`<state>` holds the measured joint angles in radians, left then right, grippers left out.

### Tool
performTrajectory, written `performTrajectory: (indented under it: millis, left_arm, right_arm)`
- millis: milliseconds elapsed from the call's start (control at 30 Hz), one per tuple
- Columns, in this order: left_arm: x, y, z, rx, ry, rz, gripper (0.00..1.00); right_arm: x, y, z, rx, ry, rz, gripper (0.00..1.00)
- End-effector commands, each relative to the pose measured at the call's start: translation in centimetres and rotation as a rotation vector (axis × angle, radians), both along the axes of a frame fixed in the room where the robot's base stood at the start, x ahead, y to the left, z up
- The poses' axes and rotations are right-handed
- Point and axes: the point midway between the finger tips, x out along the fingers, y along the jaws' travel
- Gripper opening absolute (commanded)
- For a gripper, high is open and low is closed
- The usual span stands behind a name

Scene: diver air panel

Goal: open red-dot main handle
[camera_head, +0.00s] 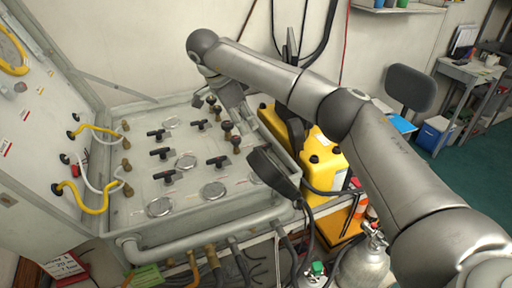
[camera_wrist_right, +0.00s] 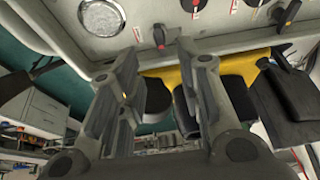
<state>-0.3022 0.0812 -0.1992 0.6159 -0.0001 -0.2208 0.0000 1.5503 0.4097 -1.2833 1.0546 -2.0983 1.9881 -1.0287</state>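The grey valve panel (camera_head: 135,205) lies in an open case and carries several black T-handles, round gauges and brass knobs. In the right wrist view, a dark handle with a red dot (camera_wrist_right: 160,36) stands on the panel. It appears between and just beyond the fingertips of my right gripper (camera_wrist_right: 160,58). Those fingers are spread with nothing between them. In the head view my right wrist and gripper (camera_head: 233,100) hang over the panel's far right part, where the fingers are hard to make out. I cannot tell which head-view handle has the red dot. My left gripper is not in view.
A yellow case (camera_head: 325,160) stands right of the panel. A black handset-like part (camera_head: 270,172) overhangs the panel's right edge. Another handle with a yellow dot (camera_wrist_right: 287,12) is at upper right in the wrist view. Hoses run below the panel; a gas cylinder (camera_head: 362,262) stands at front right.

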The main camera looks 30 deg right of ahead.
Motion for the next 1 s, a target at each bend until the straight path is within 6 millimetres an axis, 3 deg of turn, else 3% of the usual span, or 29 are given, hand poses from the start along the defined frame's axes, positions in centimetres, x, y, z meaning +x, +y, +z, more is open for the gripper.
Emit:
performTrajectory:
  millis: [400,600,1000]
  left_arm:
    - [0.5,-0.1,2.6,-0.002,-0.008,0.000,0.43]
    - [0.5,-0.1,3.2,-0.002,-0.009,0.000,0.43]
    - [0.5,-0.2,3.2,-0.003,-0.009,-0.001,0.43]
  right_arm:
    - [0.1,-2.9,-6.5,0.001,0.005,-0.002,0.33]
    - [0.2,-3.7,-8.7,0.001,0.002,0.000,0.33]
    - [0.3,-4.0,-9.4,0.000,0.000,0.000,0.30]
